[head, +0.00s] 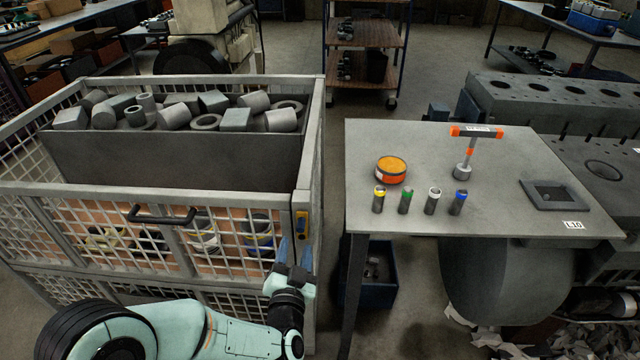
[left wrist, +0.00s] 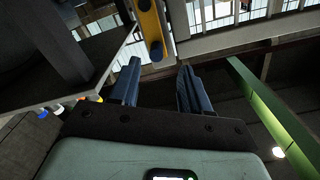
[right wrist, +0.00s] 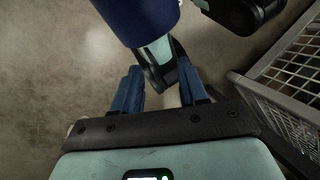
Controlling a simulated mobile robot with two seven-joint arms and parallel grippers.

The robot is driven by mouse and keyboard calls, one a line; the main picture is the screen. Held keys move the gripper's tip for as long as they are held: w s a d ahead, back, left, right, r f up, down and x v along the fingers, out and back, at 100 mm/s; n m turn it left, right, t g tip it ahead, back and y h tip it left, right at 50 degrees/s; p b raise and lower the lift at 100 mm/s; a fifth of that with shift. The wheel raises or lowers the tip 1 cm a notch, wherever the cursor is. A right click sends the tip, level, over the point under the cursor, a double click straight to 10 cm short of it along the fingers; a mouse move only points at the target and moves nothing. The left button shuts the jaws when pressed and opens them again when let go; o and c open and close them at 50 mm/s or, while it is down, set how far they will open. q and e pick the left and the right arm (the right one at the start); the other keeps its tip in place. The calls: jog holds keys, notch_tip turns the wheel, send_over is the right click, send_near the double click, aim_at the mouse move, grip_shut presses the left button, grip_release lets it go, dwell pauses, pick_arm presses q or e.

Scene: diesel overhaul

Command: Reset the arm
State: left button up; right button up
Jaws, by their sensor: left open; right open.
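My left gripper (head: 293,246) is at the right front corner of the mesh cage, just below the yellow latch (head: 301,224) in the head view. Its blue fingers point up and stand apart with nothing between them. In the left wrist view the open fingers (left wrist: 157,82) show below the yellow latch (left wrist: 150,30). I cannot tell whether they touch the cage. My right gripper is outside the head view. In the right wrist view its blue fingers (right wrist: 160,90) are open and empty, over bare floor and parts of my own body.
The mesh cage (head: 170,83) holds a grey bin of metal parts. A grey table (head: 480,215) at right carries an orange tin (head: 391,169), several small cylinders, a T-handled tool (head: 464,160) and a square frame (head: 554,195). A blue crate (head: 380,285) stands below.

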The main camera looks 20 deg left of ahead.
pick_arm(q)
jog(key=s+d+f+n+g+h+p, duration=0.1)
jog(key=s+d+f+g+h+p, duration=0.3)
jog(key=f, duration=0.8)
jog(key=s+a+f+n+g+h+p, duration=0.1)
jog(key=s+f+g+p, duration=0.35)
jog(key=f, duration=0.75)
jog(key=s+d+f+n+g+h+p, duration=0.1)
jog(key=s+g, duration=0.4)
jog(key=s, duration=0.6)
jog(key=s+d+f+n+g+h+p, duration=0.1)
jog(key=s+f+g, duration=0.4)
jog(key=s, duration=0.6)
jog(key=d+f+n+h, duration=0.1)
jog(key=d+n, duration=0.1)
jog(key=shift+f+n, duration=0.25)
jog(key=shift+n, duration=0.05)
pick_arm(e)
notch_tip(320, 180, up, 11)
jog(key=w, duration=0.2)
jog(key=shift+w+f, duration=0.2)
pick_arm(q)
jog(key=shift+d, duration=0.1)
